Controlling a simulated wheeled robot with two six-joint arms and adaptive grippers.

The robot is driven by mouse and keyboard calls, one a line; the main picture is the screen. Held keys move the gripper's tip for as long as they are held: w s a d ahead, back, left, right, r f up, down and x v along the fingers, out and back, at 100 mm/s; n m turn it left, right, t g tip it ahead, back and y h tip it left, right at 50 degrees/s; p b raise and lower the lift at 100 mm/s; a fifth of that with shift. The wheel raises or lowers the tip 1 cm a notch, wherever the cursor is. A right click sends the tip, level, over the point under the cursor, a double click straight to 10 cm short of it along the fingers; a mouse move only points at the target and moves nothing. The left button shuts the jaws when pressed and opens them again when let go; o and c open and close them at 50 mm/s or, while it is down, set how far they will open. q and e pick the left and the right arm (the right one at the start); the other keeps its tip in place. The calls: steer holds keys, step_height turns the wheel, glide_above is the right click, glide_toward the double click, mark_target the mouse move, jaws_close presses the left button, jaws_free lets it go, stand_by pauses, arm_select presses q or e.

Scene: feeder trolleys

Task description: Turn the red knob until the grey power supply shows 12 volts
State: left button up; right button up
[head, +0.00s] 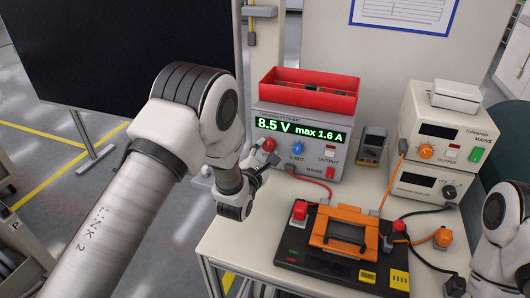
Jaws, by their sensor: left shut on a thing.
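The grey power supply (312,172) stands on the table's left part, and its green display (300,130) reads 8.5 V max 1.6 A. The red knob (268,144) is at the left of its front, below the display. My left gripper (259,156) reaches it from the front left and is shut on the knob, with its fingers partly covering the knob's lower side. My right arm shows at the right edge, with only a dark part of the right gripper (455,285) visible low down; its jaws are not clear.
A blue limit knob (298,148) sits just right of the red one. A red bin (310,90) rests on the supply. A black and orange device (345,240) with cables lies in front. A multimeter (371,146) and stacked cream units (440,135) stand to the right.

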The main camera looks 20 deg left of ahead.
arm_select(q)
steer(key=m+b, duration=0.3)
steer(key=m, duration=0.3)
steer(key=shift+f+m, duration=0.1)
steer(key=shift+m, duration=0.2)
steer(key=m+b, duration=0.2)
steer(key=m, duration=0.3)
steer(key=shift+m, duration=0.3)
steer(key=o, duration=1.1)
steer(key=shift+o, duration=0.2)
steer(key=s, duration=1.2)
steer(key=shift+a, duration=0.15)
